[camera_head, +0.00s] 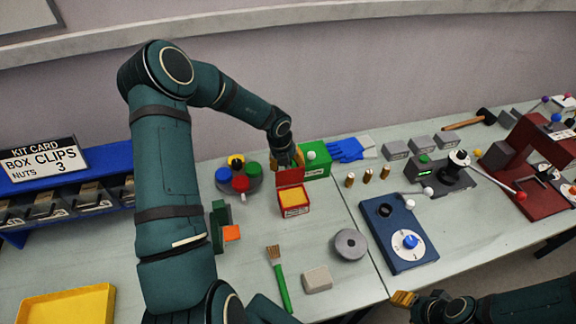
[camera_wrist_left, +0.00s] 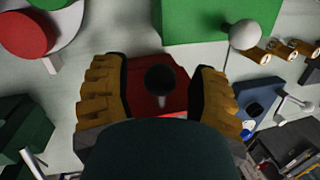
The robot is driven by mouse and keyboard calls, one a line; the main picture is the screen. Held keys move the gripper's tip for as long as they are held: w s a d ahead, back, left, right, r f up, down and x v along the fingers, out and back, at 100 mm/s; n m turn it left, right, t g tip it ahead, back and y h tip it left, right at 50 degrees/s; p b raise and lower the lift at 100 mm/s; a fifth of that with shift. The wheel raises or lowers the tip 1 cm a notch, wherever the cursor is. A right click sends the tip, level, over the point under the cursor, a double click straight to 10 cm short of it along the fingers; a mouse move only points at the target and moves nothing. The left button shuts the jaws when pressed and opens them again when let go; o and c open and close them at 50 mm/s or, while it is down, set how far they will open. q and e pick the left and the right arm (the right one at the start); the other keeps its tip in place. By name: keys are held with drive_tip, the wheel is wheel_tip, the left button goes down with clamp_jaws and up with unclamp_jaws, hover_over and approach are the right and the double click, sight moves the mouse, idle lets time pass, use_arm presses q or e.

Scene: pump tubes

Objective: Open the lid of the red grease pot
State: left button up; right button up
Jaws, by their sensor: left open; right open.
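The red grease pot (camera_head: 293,208) stands on the table in the middle of the head view. Its red lid (camera_head: 290,177) stands tilted up at the pot's back edge, and yellow grease shows in the pot. My left gripper (camera_head: 286,158) is just behind the lid, pointing down. In the left wrist view its yellow fingers (camera_wrist_left: 157,95) are spread open on either side of the red lid (camera_wrist_left: 178,100) and its dark knob (camera_wrist_left: 160,79). Whether they touch the lid cannot be told. My right gripper (camera_head: 403,299) is open and empty at the table's front edge.
A green box (camera_head: 316,171) with a white knob is close behind the pot. A round tray of coloured knobs (camera_head: 239,176) is at its left.

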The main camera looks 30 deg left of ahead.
use_arm(q)
drive_tip(key=v, duration=1)
drive_tip(key=shift+s, duration=0.1)
